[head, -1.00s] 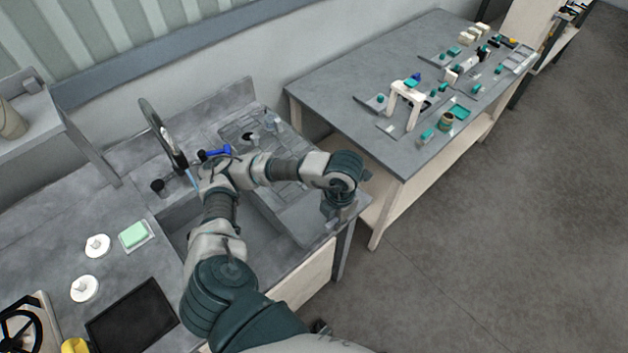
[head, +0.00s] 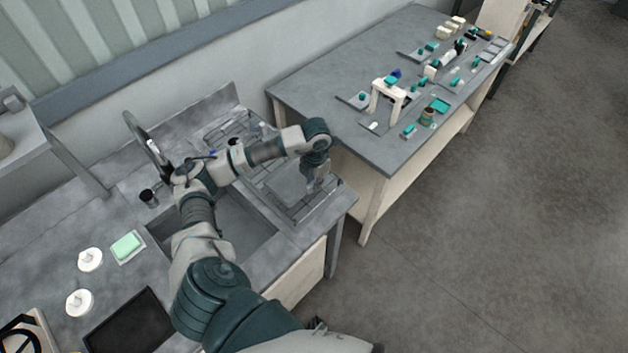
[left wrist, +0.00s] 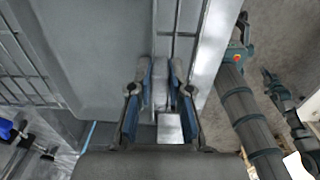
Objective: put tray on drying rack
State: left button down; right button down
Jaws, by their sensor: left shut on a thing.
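The tray (head: 287,184) is a flat grey sheet with a raised edge. It lies over the wire drying rack (head: 322,207) at the right end of the sink counter; I cannot tell whether it rests fully on the wires. My left gripper (head: 313,188) points down at the tray's right side. In the left wrist view, the gripper (left wrist: 161,95) is shut on the edge of the tray (left wrist: 95,50). Wires of the rack (left wrist: 22,75) show at left and beyond the fingers. My forearm hides part of the rack. My right gripper is not in view.
The sink basin (head: 235,232) and tap (head: 140,135) are left of the rack. A green sponge (head: 126,245) and white round pieces (head: 90,259) lie further left. A separate grey table (head: 350,75) with small parts stands behind right, across a narrow gap.

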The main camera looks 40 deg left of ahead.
pick_arm(q)
jog(key=shift+f, duration=0.15)
jog(key=c, duration=1.1)
grip_release()
notch_tip(320, 180, up, 12)
jog(key=shift+d, duration=0.1)
